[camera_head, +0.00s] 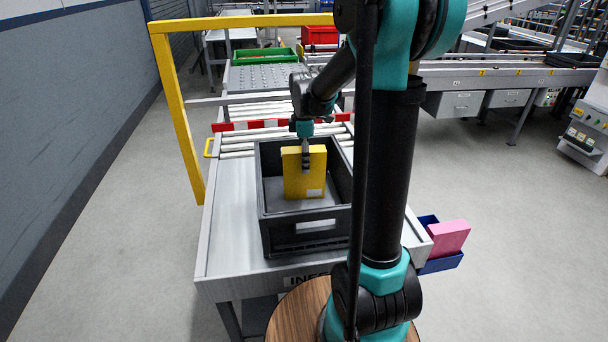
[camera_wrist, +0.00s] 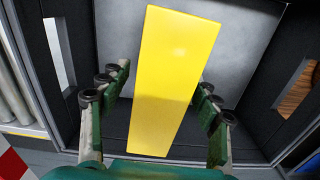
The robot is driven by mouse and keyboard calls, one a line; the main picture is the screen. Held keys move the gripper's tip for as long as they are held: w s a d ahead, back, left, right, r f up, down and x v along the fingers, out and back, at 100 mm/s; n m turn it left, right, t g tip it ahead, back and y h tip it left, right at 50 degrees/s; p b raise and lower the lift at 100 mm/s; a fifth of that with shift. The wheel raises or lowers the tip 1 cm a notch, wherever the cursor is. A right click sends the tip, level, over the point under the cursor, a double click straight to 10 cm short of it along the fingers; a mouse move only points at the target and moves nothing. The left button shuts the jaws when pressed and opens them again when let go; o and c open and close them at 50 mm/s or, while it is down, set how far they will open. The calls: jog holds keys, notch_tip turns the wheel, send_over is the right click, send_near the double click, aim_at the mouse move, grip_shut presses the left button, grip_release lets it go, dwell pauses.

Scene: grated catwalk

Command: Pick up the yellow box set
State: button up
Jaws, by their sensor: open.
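The yellow box set (camera_head: 304,183) stands upright inside a dark grey crate (camera_head: 307,243) on the table in the head view. A small pale label shows low on its face. My gripper (camera_head: 306,160) is at the top of the box set in the head view. In the wrist view the yellow box set (camera_wrist: 172,75) lies between the two open fingers of my gripper (camera_wrist: 158,95). The far side of the box set is hidden.
The crate walls rise around my gripper. A yellow frame (camera_head: 178,110) stands behind and left of the crate. A roller conveyor with a green tray (camera_head: 265,56) and a red bin (camera_head: 320,35) lies behind. A pink box (camera_head: 449,236) sits in a blue bin (camera_head: 441,262) at the right.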

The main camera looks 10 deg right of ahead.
grip_shut()
dwell(0.5)
